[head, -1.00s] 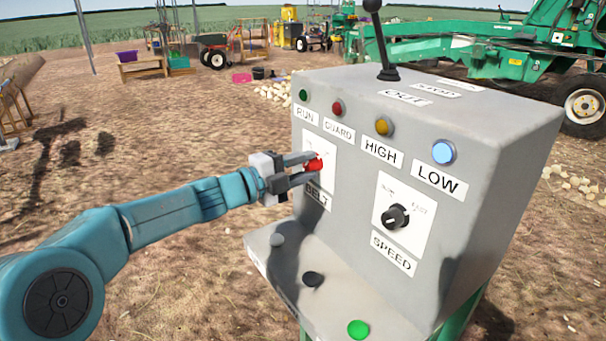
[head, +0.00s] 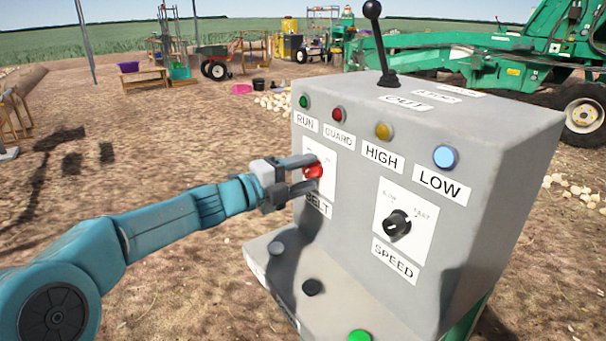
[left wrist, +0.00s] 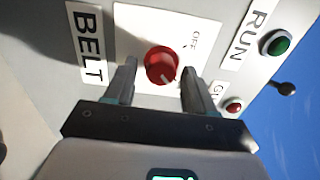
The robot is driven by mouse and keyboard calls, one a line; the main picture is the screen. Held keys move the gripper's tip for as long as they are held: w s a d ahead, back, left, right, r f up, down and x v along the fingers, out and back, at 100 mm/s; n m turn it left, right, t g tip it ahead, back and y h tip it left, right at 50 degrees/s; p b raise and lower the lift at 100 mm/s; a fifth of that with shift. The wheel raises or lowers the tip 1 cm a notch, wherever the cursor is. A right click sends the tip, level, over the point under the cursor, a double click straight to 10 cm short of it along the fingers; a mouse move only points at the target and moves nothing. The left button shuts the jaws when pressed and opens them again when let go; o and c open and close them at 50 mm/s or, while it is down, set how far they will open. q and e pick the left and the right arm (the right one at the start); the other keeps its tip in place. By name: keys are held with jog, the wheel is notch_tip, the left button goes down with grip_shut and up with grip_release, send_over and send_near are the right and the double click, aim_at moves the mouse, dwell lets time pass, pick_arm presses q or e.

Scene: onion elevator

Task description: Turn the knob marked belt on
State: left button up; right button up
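The red belt knob (head: 313,171) is on the front face of the grey control box, above the BELT label (head: 318,205). In the left wrist view the knob (left wrist: 160,66) shows on a white plate, with the word OFF (left wrist: 195,39) beside it; its white mark points toward the lower right of that picture. My left gripper (head: 304,174) is at the knob, its fingers apart on either side of it. In the left wrist view the open fingers (left wrist: 160,80) show gaps to the knob on both sides. My right gripper is not in view.
The grey box (head: 480,130) also bears a black speed knob (head: 398,224), a blue-lit LOW lamp (head: 445,156), other lamps, and a black lever (head: 380,45) on top. Buttons sit on the lower ledge (head: 340,295). Green machinery (head: 450,55) stands behind.

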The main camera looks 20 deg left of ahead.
pick_arm(q)
jog(key=v, duration=1.6)
jog(key=shift+s+a, duration=0.1)
jog(key=shift+s, duration=0.05)
